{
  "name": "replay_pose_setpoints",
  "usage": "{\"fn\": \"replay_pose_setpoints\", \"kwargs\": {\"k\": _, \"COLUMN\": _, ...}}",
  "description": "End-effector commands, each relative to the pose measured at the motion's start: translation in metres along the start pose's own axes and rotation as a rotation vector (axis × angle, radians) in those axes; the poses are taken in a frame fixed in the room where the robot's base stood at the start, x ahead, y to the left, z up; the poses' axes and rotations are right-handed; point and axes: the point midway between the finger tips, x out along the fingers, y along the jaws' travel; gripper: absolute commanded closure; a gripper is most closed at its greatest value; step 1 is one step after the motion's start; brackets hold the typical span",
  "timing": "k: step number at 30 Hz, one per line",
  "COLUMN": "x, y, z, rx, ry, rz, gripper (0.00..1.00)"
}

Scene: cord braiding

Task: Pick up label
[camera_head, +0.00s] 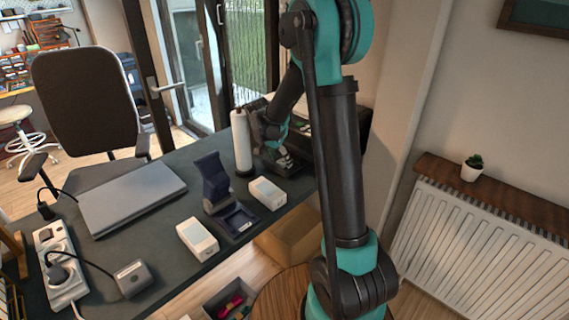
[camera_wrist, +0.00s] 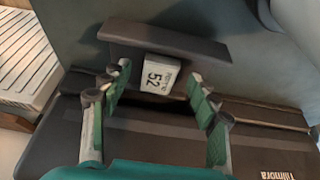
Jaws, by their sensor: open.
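The label (camera_wrist: 160,76) is a small white piece printed with "52". In the wrist view it shows at the upper middle, against a dark device (camera_wrist: 150,135) and just below a dark flat bar (camera_wrist: 165,40). My gripper (camera_wrist: 157,96) is open, its green-padded fingers spread to the left and right of the label. Nothing is held, and I cannot tell how far the fingertips are from the label. In the head view my gripper (camera_head: 283,153) is over the right end of the desk, by the dark device (camera_head: 338,123); the label cannot be made out there.
A white cylinder (camera_head: 241,142) stands close left of my gripper. A dark blue stand (camera_head: 213,180), two white boxes (camera_head: 267,192) (camera_head: 197,239), a laptop (camera_head: 132,194) and a power strip (camera_head: 62,265) are on the desk (camera_head: 165,262). A radiator (camera_head: 470,255) is at right.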

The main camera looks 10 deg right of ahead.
Motion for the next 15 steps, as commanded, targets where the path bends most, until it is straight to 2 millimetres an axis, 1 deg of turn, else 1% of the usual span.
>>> {"fn": "replay_pose_setpoints", "kwargs": {"k": 3, "x": 0.0048, "y": 0.0002, "z": 0.0, "rx": 0.0, "ry": 0.0, "rz": 0.0, "gripper": 0.4}}
{"fn": "replay_pose_setpoints", "kwargs": {"k": 8, "x": 0.0047, "y": 0.0002, "z": 0.0, "rx": 0.0, "ry": 0.0, "rz": 0.0, "gripper": 0.4}}
{"fn": "replay_pose_setpoints", "kwargs": {"k": 11, "x": 0.0046, "y": 0.0002, "z": 0.0, "rx": 0.0, "ry": 0.0, "rz": 0.0, "gripper": 0.5}}
{"fn": "replay_pose_setpoints", "kwargs": {"k": 15, "x": 0.0045, "y": 0.0002, "z": -0.0001, "rx": 0.0, "ry": 0.0, "rz": 0.0, "gripper": 0.67}}
